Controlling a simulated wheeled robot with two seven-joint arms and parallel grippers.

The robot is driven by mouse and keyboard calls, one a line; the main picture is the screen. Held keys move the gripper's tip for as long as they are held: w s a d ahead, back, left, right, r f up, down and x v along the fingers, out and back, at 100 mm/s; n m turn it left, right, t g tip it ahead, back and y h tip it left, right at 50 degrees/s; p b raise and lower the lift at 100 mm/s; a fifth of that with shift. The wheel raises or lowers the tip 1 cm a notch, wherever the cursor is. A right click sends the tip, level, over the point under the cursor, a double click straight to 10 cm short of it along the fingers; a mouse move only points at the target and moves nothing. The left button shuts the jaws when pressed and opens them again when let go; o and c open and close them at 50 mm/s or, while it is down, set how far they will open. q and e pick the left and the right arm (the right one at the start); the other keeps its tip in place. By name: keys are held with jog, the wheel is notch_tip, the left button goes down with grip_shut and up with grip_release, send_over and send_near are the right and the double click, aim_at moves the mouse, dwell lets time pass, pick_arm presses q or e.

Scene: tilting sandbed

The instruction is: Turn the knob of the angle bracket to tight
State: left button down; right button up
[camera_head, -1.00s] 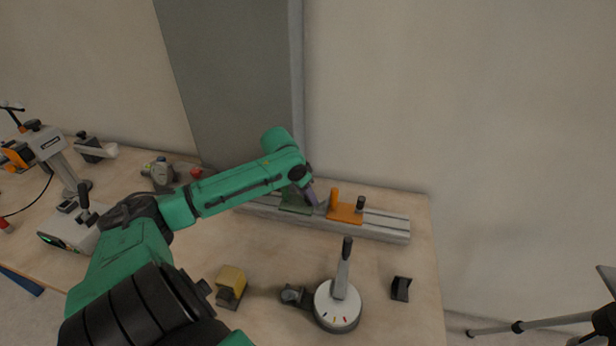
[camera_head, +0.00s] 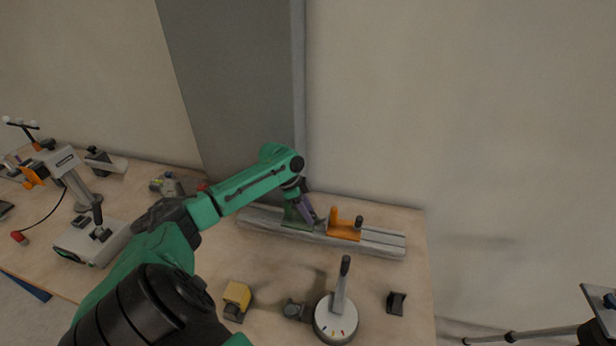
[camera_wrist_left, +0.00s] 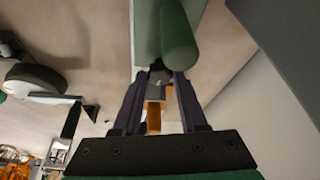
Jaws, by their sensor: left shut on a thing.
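My left gripper (camera_head: 309,213) reaches down to the rail at the back of the table, beside a green bracket (camera_head: 291,215). In the left wrist view the two dark fingers (camera_wrist_left: 160,76) are shut on a small dark knob (camera_wrist_left: 157,67) at the green bracket (camera_wrist_left: 146,35). The bracket's rounded green part (camera_wrist_left: 178,38) rises close to the fingertips. The fingers partly cover the knob, so its setting cannot be read. An orange L-shaped bracket (camera_head: 343,229) with a dark knob (camera_head: 359,221) sits just right on the same rail.
The grey rail (camera_head: 385,242) runs along the back edge. A white round base with a lever (camera_head: 336,320), a yellow block (camera_head: 237,295) and a small black block (camera_head: 396,302) stand in front. Other devices, including a grey box (camera_head: 88,240), stand at left.

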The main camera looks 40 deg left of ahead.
pick_arm(q)
jog(key=shift+w, duration=0.1)
dwell(0.4)
jog(key=c, duration=0.7)
grip_release()
jog(key=shift+c, duration=0.2)
jog(key=shift+r, duration=0.1)
jog(key=b+v, duration=0.2)
jog(key=v, duration=1.2)
jog(key=shift+a+r, duration=0.2)
